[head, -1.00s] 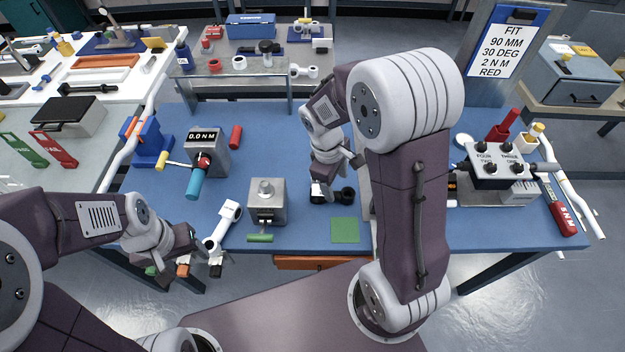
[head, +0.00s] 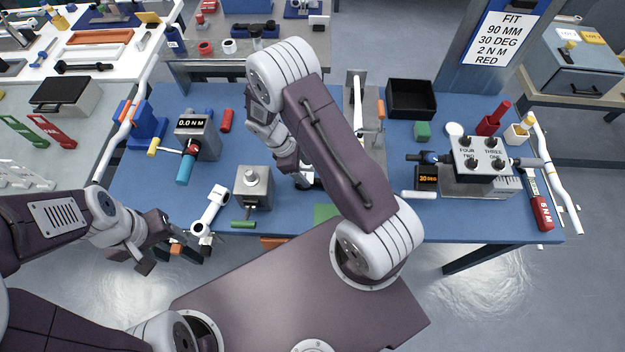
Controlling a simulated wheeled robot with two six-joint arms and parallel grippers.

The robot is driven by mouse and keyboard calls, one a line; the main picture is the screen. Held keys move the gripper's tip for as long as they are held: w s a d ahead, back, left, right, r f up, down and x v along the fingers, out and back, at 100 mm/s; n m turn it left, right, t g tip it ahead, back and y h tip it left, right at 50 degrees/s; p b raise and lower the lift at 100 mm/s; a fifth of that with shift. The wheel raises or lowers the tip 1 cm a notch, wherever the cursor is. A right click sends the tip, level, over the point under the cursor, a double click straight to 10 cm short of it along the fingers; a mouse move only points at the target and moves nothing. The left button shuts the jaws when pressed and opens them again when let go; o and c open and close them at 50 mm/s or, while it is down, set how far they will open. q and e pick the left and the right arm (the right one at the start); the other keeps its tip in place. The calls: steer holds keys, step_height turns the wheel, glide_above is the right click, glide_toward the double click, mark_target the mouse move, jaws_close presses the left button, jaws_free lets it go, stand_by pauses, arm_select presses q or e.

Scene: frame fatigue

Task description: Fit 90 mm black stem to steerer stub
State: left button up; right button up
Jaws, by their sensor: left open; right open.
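The steerer stub (head: 251,176) is a short silver post on a grey block, upright left of the middle of the blue table. A white stem (head: 211,208) lies left of it near the front edge. My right gripper (head: 303,182) is open, low over the table just right of the stub block, partly hidden behind my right arm. The black stem cannot be made out clearly; my arm covers the spot beside the gripper. My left gripper (head: 163,252) is open at the table's front left edge, left of the white stem.
A torque unit (head: 197,137) reading 0.0 stands back left. A knob box (head: 482,160) and a small 30 DEG display (head: 428,178) stand right. A black tray (head: 411,98) is at the back. A sign (head: 494,38) reads 90 MM, 30 DEG, 2 N M, RED.

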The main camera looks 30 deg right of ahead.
mark_target(308, 178)
steer(key=x, duration=0.3)
steer(key=p+x, duration=0.1)
steer(key=shift+s+a+f, duration=0.2)
steer(key=shift+s+f, duration=0.05)
steer(key=shift+f, duration=0.1)
steer(key=shift+d+f, duration=0.1)
steer(key=shift+f, duration=0.1)
steer(key=c, duration=1.2)
jaws_close()
steer(key=shift+r, duration=0.15)
